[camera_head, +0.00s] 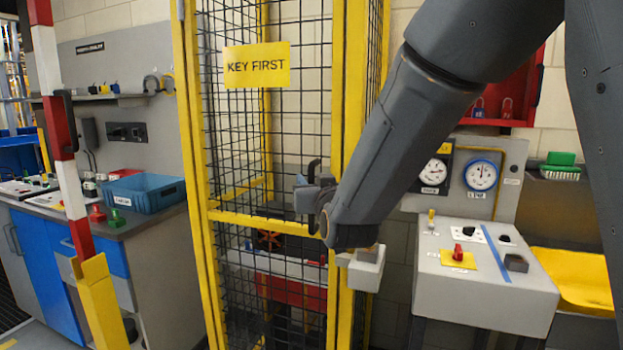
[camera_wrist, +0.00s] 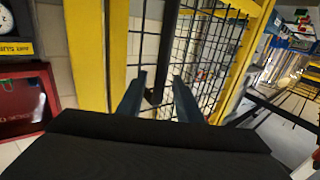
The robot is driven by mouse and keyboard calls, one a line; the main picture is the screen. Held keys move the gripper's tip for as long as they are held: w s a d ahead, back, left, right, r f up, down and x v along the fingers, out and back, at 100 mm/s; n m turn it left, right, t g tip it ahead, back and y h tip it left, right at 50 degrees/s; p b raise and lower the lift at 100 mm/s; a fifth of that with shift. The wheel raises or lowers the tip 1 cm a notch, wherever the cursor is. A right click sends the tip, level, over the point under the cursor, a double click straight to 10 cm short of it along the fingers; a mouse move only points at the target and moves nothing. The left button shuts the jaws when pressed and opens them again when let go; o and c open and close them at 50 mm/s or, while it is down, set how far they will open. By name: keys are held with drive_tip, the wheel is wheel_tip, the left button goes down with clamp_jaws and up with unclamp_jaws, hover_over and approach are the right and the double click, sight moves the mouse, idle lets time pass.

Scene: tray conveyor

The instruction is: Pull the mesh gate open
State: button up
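The mesh gate has a yellow frame and black wire mesh, with a yellow "KEY FIRST" sign (camera_head: 257,65) on it. The gate's yellow lower rail (camera_head: 262,224) shows left of my gripper, and its mesh fills the middle of the wrist view (camera_wrist: 207,50). The gate looks shut in its frame. A dark upright handle bar (camera_wrist: 168,45) stands in front of the mesh. My gripper (camera_head: 308,198) is at the gate's right side, by the handle. In the wrist view its two fingers (camera_wrist: 158,98) are apart, with the handle's end between them. I cannot tell whether they touch it.
A grey-white box (camera_head: 367,268) sits on the post below my wrist. A control desk (camera_head: 487,270) with a red switch stands to the right. A bench with a blue bin (camera_head: 146,193) and a red-white post (camera_head: 58,120) stand to the left.

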drive_tip(key=shift+w+a, duration=0.1)
drive_tip(key=shift+w, duration=0.35)
clamp_jaws()
